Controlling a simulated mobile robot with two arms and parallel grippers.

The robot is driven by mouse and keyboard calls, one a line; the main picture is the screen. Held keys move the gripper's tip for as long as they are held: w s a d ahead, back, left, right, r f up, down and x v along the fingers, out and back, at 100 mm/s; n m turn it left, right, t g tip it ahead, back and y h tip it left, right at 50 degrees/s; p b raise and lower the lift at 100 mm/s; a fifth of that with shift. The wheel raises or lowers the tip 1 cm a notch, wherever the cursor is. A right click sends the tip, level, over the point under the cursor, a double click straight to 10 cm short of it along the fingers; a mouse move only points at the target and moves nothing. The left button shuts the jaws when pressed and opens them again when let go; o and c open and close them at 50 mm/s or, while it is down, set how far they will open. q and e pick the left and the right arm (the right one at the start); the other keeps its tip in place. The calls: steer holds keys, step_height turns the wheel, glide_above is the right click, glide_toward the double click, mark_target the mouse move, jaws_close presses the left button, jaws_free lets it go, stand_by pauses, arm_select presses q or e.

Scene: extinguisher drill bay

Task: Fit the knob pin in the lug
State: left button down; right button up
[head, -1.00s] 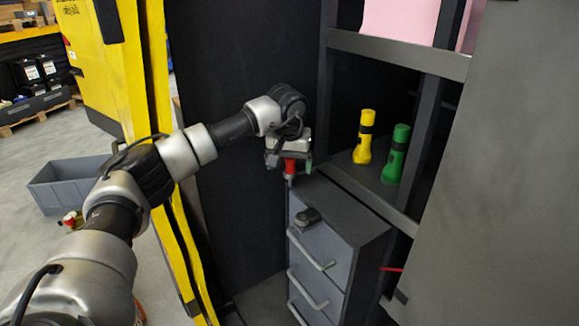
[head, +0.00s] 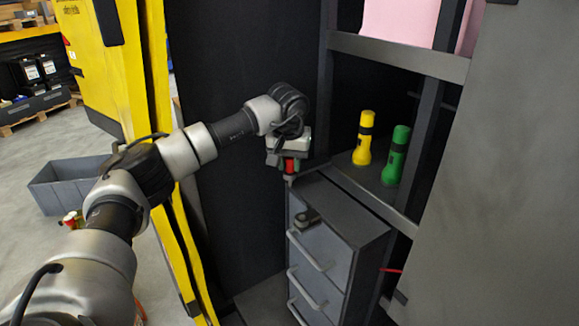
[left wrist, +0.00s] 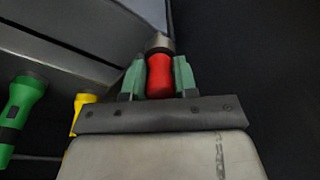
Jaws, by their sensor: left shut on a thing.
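The knob pin has a red grip (head: 290,165), and my left gripper (head: 288,162) is shut on it, above the back left corner of the grey drawer unit (head: 345,210). In the left wrist view the red knob (left wrist: 160,76) sits between two green fingertips, with a grey metal part (left wrist: 159,43) beyond it. I cannot tell whether its tip touches anything. A small dark fitting (head: 307,218) shows at the drawer unit's top front edge; I cannot tell whether it is the lug. My right gripper is not in view.
A yellow torch (head: 364,138) and a green torch (head: 395,155) stand on the shelf to the right. A dark panel (head: 240,110) rises behind my left arm. A grey crate (head: 70,183) stands on the floor at left.

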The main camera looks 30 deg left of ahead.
arm_select(q)
steer(key=shift+r+p, duration=2)
steer(key=shift+r, duration=0.75)
steer(key=shift+r+p, duration=1.6)
steer(key=shift+r, duration=0.4)
steer(key=shift+f, duration=0.1)
